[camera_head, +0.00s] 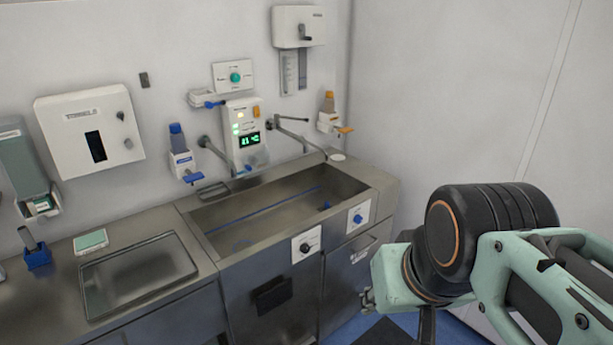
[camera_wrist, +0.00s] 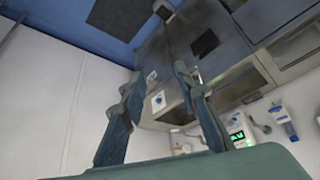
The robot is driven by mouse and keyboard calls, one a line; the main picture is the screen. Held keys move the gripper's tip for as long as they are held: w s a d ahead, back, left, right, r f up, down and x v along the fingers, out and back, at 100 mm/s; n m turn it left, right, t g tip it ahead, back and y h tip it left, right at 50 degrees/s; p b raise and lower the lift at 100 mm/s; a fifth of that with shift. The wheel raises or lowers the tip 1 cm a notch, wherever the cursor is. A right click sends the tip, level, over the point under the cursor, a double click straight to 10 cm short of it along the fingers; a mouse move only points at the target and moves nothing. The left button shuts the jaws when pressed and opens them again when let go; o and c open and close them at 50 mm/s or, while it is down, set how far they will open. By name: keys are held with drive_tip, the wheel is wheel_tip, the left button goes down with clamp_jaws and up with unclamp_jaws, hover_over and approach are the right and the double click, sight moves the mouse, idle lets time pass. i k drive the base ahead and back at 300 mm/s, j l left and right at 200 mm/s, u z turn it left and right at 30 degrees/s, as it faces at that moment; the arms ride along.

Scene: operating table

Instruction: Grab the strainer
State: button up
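My gripper (camera_wrist: 158,76) shows in the wrist view with its two dark fingers apart and nothing between them. In the head view my arm is at the right, in front of the cabinet, and its fingers are mostly hidden behind the wrist. No thing is clearly recognisable as the strainer. A small dark rectangular piece (camera_head: 213,192) lies on the back left rim of the steel sink (camera_head: 224,250); I cannot tell whether it is the strainer. My gripper is apart from both.
A steel counter (camera_head: 205,258) with a recessed basin (camera_head: 140,275) runs left of the sink. A blue holder (camera_head: 37,258) and a pale green-topped box (camera_head: 90,242) stand on it. Taps and dispensers (camera_head: 183,165) project from the wall above the sink. Blue floor is open before the cabinets.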

sight(327, 204)
drive_tip(key=i+j+u, duration=0.1)
drive_tip(key=i+u, duration=0.5)
drive_tip(key=i, duration=0.25)
